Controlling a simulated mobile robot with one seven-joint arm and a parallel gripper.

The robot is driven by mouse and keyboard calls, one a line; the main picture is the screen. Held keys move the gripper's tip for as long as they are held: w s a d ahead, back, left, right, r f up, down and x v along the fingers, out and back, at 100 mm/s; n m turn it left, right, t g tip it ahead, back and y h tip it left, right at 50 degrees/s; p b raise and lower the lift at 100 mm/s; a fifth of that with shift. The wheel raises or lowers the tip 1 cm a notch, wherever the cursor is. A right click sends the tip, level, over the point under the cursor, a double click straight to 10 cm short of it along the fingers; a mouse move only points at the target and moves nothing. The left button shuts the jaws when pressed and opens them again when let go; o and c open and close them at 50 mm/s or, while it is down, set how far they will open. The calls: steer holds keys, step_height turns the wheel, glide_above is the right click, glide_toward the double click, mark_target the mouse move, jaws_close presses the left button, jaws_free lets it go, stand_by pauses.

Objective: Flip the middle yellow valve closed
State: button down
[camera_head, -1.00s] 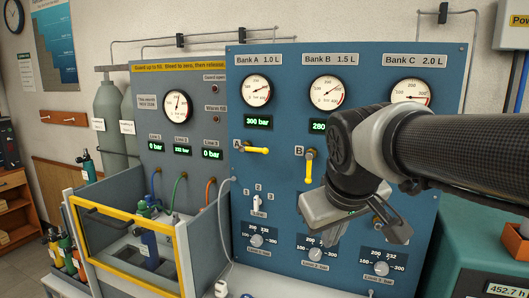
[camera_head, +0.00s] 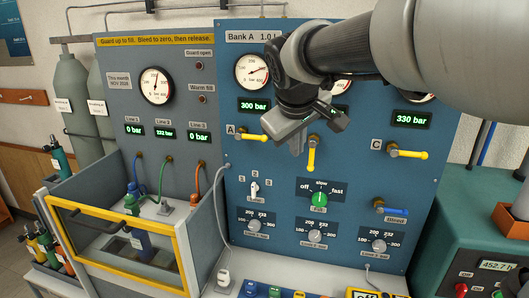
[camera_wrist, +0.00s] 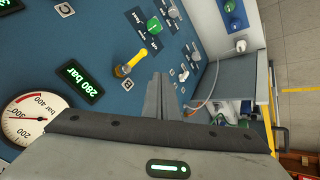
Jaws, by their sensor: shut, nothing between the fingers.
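The middle yellow valve (camera_head: 312,152) is on the blue panel below Bank B, with its lever pointing straight down. It also shows in the wrist view (camera_wrist: 130,64), just left of my fingers. My gripper (camera_head: 297,147) is shut and empty, just left of the top of the valve. It covers the B label in the head view, while the wrist view shows that label (camera_wrist: 128,85) beside the fingers. I cannot tell whether the fingers touch the lever. Yellow valve A (camera_head: 250,135) and yellow valve C (camera_head: 408,153) have levers pointing right.
Below the valve are a green knob (camera_head: 319,199) and several grey dials. A blue Bleed lever (camera_head: 392,210) is at lower right. A yellow-framed guard box (camera_head: 110,222) stands at left. My arm hides part of the Bank B and C gauges.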

mark_target(312, 157)
steer(key=w+d+f+p, duration=0.2)
steer(key=w+d+f, duration=0.2)
steer(key=w+f, duration=0.4)
steer(key=shift+w+d, duration=0.15)
steer(key=shift+d, duration=0.15)
